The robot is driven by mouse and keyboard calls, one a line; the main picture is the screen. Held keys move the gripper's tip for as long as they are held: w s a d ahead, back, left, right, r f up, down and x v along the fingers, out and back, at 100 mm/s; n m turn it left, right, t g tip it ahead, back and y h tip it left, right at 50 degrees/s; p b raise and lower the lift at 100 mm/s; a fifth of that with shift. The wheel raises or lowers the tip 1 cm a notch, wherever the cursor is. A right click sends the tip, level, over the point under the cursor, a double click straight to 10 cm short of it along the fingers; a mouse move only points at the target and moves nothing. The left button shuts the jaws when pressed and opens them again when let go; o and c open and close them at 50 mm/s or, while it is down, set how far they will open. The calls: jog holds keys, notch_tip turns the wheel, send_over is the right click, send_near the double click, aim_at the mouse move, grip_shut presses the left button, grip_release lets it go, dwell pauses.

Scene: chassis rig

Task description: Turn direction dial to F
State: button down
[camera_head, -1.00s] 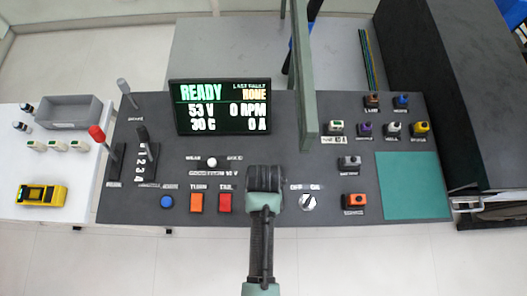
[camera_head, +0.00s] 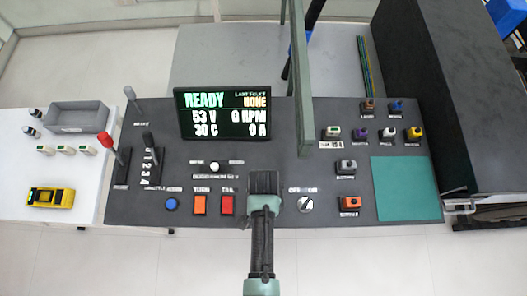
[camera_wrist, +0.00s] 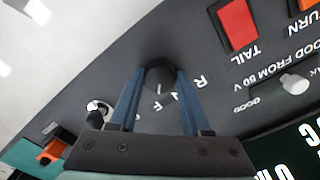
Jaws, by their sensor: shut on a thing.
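The direction dial (camera_wrist: 160,75) is a dark round knob on the dark console, with a short light pointer mark on its top. White letters are printed beside it in the wrist view; R and F (camera_wrist: 176,121) can be read, with a less clear one between them. My gripper (camera_wrist: 157,82) is shut on the dial, with a blue finger on each side of it. The mark points toward the lower part of the wrist view; I cannot tell exactly which letter it lines up with. In the head view my gripper (camera_head: 263,183) stands over the console's front and hides the dial.
The display (camera_head: 224,112) reads READY, 0 RPM. A green upright post (camera_head: 301,80) stands behind. Levers (camera_head: 107,138) rise at left.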

jog(key=shift+w+m, duration=0.1)
jog(key=shift+m, duration=0.4)
jog(key=shift+c, duration=1.8)
grip_release()
jog(key=shift+r, duration=0.15)
notch_tip(320, 180, up, 13)
